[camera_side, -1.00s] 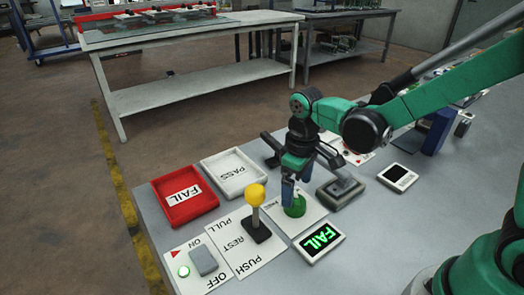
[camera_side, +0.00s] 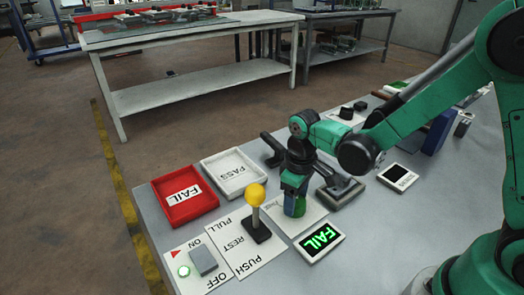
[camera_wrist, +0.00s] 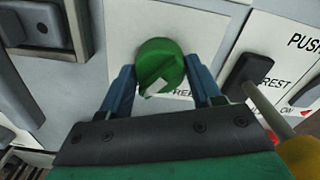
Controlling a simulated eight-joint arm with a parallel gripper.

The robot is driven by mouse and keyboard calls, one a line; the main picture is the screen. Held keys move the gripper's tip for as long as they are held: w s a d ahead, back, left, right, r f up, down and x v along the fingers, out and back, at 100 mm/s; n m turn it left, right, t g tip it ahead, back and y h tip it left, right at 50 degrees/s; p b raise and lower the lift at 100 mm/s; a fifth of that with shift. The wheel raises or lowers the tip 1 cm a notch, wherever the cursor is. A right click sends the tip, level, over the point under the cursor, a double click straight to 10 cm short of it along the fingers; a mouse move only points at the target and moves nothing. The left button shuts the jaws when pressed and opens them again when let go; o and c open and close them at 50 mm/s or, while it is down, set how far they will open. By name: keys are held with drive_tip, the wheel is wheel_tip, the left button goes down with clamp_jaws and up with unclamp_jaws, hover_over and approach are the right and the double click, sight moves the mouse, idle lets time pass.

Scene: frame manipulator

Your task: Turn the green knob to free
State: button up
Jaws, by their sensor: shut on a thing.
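The green knob (camera_wrist: 158,66) sits on a white label plate (camera_wrist: 215,35), which also shows in the side view (camera_side: 311,212). My gripper (camera_wrist: 160,68) points down at the knob, with one blue finger on each side, shut on it. In the side view my gripper (camera_side: 294,204) partly hides the knob. A white mark on the knob faces the near side in the wrist view, close to printed lettering. That lettering is partly covered and looks like the end of "FREE".
A yellow-topped lever (camera_side: 256,197) stands close left of the knob. A grey block fixture (camera_side: 340,192) stands close right. Red FAIL (camera_side: 170,211) and white PASS (camera_side: 226,188) trays lie behind left.

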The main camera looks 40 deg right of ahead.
drive_tip(key=shift+n, duration=0.4)
drive_tip(key=n, duration=0.6)
drive_tip(key=shift+n, duration=0.4)
drive_tip(key=n, duration=0.6)
drive_tip(key=shift+n, duration=0.3)
drive_tip(key=o, duration=1.3)
